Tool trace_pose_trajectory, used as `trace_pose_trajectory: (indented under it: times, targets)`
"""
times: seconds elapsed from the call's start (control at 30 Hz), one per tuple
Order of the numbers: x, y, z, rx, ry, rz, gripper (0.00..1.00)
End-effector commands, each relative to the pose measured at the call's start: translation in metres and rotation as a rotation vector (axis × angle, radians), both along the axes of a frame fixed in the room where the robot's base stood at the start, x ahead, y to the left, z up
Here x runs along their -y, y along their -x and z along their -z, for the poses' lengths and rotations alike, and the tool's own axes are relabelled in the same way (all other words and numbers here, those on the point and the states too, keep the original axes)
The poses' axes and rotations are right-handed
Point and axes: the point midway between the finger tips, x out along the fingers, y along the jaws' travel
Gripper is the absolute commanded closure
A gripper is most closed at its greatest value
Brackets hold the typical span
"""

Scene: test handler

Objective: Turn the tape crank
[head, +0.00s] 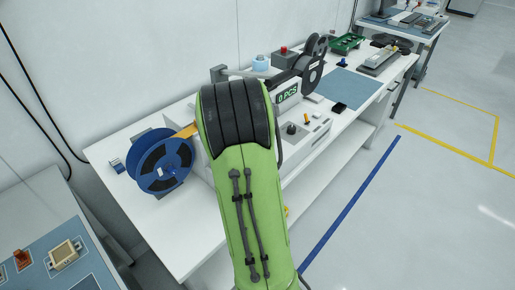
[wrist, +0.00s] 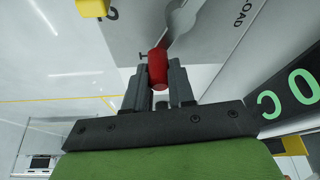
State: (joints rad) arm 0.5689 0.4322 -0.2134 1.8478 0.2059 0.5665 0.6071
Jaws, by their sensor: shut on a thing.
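The crank's red handle (wrist: 157,70) shows in the wrist view between the two dark fingers of my gripper (wrist: 161,74), which is shut on it. A grey metal crank arm (wrist: 183,22) runs up from beside the handle toward the top of the picture. In the head view my green arm hides my gripper and the crank. The white tape machine (head: 318,128) stands on the white table, with a display reading "0 PCS" (head: 288,95). A blue tape reel (head: 153,162) is at its left and a dark reel (head: 312,68) at its upper right.
A blue-grey mat (head: 348,87) and a small black block (head: 339,107) lie right of the machine. A green tray (head: 346,43) is farther back. Another workbench (head: 35,262) stands at lower left. The floor at right is clear.

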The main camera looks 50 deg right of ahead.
Motion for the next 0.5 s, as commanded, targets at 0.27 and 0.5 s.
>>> trace_pose_trajectory:
  times: [0.27, 0.5]
  targets:
    - [-0.0006, 0.0013, -0.0006, 0.001, 0.001, 0.039, 1.00]
    - [-0.0006, 0.0016, -0.0005, 0.000, 0.001, 0.040, 1.00]
